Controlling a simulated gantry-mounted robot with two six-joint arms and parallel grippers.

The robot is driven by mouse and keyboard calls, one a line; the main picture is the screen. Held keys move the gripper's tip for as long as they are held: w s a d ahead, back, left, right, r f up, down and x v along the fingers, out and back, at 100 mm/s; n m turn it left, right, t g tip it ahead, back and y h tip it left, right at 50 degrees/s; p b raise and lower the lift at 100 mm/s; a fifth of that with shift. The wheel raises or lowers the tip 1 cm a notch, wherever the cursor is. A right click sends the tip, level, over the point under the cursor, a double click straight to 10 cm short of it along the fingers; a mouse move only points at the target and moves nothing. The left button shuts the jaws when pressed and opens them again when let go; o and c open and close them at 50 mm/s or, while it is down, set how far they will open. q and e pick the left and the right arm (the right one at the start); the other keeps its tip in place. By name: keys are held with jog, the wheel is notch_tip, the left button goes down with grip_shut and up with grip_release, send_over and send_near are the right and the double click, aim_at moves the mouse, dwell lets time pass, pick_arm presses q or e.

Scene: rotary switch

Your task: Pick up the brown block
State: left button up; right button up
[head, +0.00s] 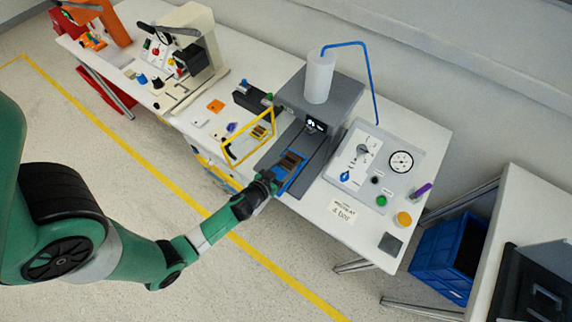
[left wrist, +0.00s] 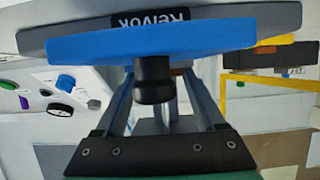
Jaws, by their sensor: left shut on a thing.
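Brown blocks (head: 290,161) lie in a blue tray (head: 297,181) at the front of the grey machine, in the middle of the head view. They are small there, and I cannot tell how many there are. My left gripper (head: 270,180) is at the tray's front-left side. In the left wrist view the gripper (left wrist: 157,82) is shut on a black knob (left wrist: 153,76) that sticks out from a blue front panel (left wrist: 90,48). The brown blocks do not show in the left wrist view. My right gripper is not in view.
The grey machine (head: 342,92) carries a white cylinder (head: 318,77) with a blue hose. A yellow frame (head: 236,150) stands left of the tray. A control panel (head: 345,155) with a gauge is to the right. A blue crate (head: 437,262) sits on the floor at right.

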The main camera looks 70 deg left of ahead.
pick_arm(q)
jog(key=r+p, duration=0.1)
jog(key=r, duration=0.1)
jog(key=r+p, duration=0.1)
jog(key=shift+s+d+r, duration=0.1)
jog(key=shift+d+r, duration=0.1)
jog(key=shift+r, duration=0.2)
jog(key=s+d+r+p, duration=0.3)
jog(key=s+d+r, duration=0.4)
jog(key=d+r, duration=0.2)
jog(key=shift+s+d+p, duration=0.2)
jog(key=shift+d+p, duration=0.1)
jog(key=shift+d, duration=0.9)
